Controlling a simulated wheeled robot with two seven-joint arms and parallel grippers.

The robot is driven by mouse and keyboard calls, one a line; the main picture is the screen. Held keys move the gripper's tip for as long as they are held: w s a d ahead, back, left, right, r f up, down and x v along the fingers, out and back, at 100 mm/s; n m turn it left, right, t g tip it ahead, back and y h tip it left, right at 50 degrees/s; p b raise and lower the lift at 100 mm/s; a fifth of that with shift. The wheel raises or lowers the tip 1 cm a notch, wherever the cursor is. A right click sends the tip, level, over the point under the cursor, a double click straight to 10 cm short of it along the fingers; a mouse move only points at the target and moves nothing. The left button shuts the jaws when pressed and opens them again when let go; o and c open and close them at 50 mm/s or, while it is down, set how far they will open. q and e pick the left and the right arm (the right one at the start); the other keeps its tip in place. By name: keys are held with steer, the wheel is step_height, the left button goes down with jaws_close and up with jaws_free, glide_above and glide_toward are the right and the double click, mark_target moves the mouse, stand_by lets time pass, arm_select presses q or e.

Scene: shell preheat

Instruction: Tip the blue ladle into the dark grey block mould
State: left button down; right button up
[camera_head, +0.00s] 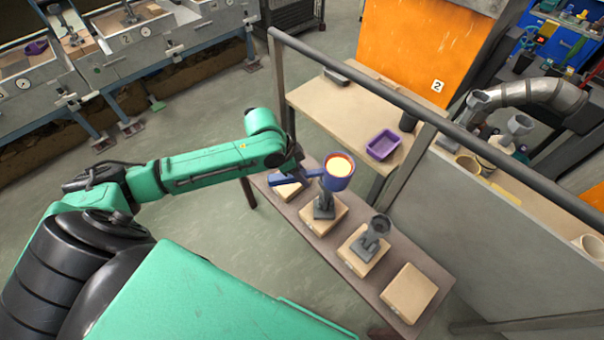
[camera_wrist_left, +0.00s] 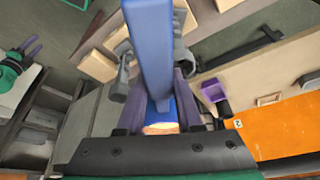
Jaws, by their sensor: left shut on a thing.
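The blue ladle (camera_head: 337,184) has a round cup with glowing orange-yellow content and looks upright in the head view. My left gripper (camera_head: 299,173) is shut on its blue handle, which fills the middle of the left wrist view (camera_wrist_left: 150,50). The cup appears above a dark grey mould-like piece (camera_head: 323,207) on a beige block. I cannot tell the height between them. A second dark grey piece (camera_head: 374,233), with a round open top, stands on the adjacent beige block to the right. I cannot tell which is the block mould. My right gripper is not in view.
The narrow brown table (camera_head: 318,250) carries a row of beige blocks; the rightmost block (camera_head: 408,292) is bare. A dark rail (camera_head: 400,110) and grey panel (camera_head: 470,235) stand behind it. A purple tray (camera_head: 383,145) lies on the bench beyond. Open floor is at the left.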

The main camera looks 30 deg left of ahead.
arm_select(q)
steer(key=shift+f+b, duration=0.4)
steer(key=shift+s+f+n+g+h+b, duration=0.15)
steer(key=shift+f+g+h+b, duration=0.1)
steer(key=shift+g+h, duration=0.25)
steer(key=shift+s+f+n+g+h+b, duration=0.15)
steer(key=shift+f+g+h+b, duration=0.1)
steer(key=shift+g+h, duration=0.25)
steer(key=shift+f+g+h+p, duration=0.1)
steer(key=shift+g+h+p, duration=0.3)
steer(key=shift+h, duration=0.1)
steer(key=shift+f, duration=0.1)
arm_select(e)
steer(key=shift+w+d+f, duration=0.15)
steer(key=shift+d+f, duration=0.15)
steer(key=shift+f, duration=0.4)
arm_select(q)
steer(key=shift+n+g+h, duration=0.3)
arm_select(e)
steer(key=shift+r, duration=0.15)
